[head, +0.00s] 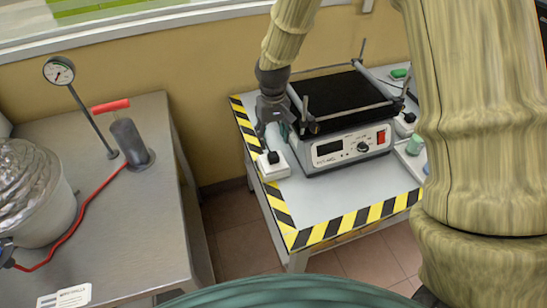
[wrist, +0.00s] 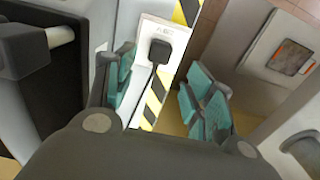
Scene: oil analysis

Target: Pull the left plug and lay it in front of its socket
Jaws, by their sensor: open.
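The left plug (head: 273,157) is black and sits in a white socket block (head: 277,173) on the left side of the striped table. In the wrist view the plug (wrist: 158,50) stands in the face of the white socket block (wrist: 168,29), with its black cord running down toward the camera. My gripper (head: 274,132) is over the table's left edge, just behind the plug in the head view. Its teal pads (wrist: 160,82) are apart with the plug's cord between them in the picture, and nothing is clamped.
A hotplate device (head: 345,145) with a black top and metal rods stands right beside the socket. A second socket with a black plug (head: 410,117) is at the right. The front of the table (head: 330,194) is bare. A metal bench (head: 130,215) stands left across a gap.

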